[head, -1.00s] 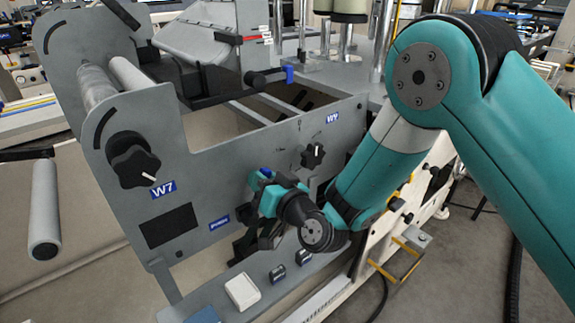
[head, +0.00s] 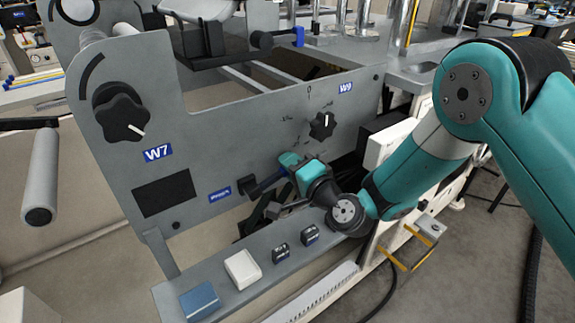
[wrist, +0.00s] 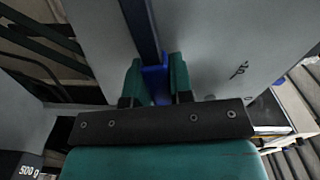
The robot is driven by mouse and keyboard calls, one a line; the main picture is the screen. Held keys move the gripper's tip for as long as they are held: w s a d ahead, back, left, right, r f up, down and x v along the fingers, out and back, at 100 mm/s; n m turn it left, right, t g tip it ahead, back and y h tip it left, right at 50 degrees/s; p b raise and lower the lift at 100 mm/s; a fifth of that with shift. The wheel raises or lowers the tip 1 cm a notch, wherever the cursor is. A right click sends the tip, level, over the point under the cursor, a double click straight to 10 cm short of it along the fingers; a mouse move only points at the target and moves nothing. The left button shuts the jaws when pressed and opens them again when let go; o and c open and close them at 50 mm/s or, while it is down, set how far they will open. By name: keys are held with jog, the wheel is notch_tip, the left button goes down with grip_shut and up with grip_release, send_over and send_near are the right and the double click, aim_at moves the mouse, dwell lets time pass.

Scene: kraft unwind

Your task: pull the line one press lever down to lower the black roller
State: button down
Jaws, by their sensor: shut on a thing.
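The press lever (head: 265,183) is a dark bar that sticks out from the grey machine side wall beside a small blue label (head: 219,196) too small to read. It slants slightly up to the right from its pivot. My gripper (head: 288,166) is shut on its outer end. In the wrist view, the blue lever end (wrist: 155,82) sits between the two teal fingers of my gripper (wrist: 156,84), and the dark bar runs away from it toward the top. I cannot make out the black roller for certain.
A black W7 star knob (head: 121,112) and a smaller W9 knob (head: 322,125) sit on the wall. Another blue-tipped lever (head: 298,37) is at the top.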

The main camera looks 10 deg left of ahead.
jog(key=shift+w+d+f+m+b, duration=0.15)
jog(key=shift+f+m+b, duration=0.3)
jog(key=shift+f+m, duration=0.95)
jog(key=c, duration=1)
grip_release()
jog(key=b+v, duration=1.7)
jog(key=b, duration=0.5)
jog(key=shift+d, duration=0.1)
